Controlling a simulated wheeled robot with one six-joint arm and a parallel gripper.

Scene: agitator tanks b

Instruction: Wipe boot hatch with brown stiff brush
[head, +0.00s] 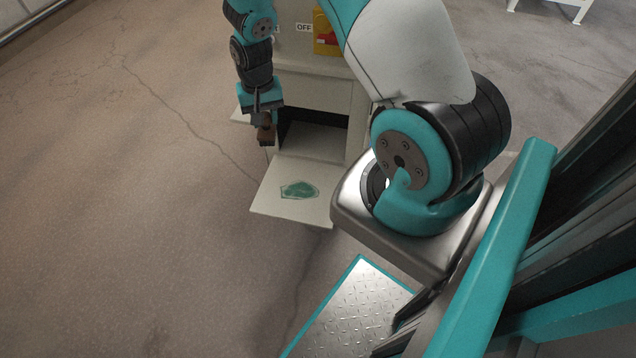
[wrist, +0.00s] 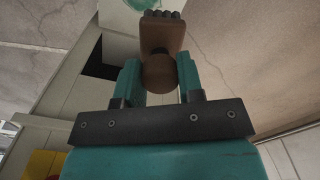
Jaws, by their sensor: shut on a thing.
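My gripper (head: 265,117) is shut on the brown brush (head: 267,135), which hangs below the fingers in the head view. In the wrist view the brush (wrist: 162,40) sits between the two teal fingers of my gripper (wrist: 158,80), its dark bristles at the far end. The boot hatch (head: 262,197) is a pale flap folded down flat at the foot of the cabinet. A green smear (head: 300,190) lies on it; part of the smear also shows at the top of the wrist view (wrist: 150,3). The brush is above and apart from the hatch.
The pale cabinet (head: 357,120) has a dark opening (head: 312,140) behind the hatch. An "OFF" label and a yellow and red switch (head: 326,35) are on its upper front. The floor to the left is clear. A white stand (head: 550,8) is at the back right.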

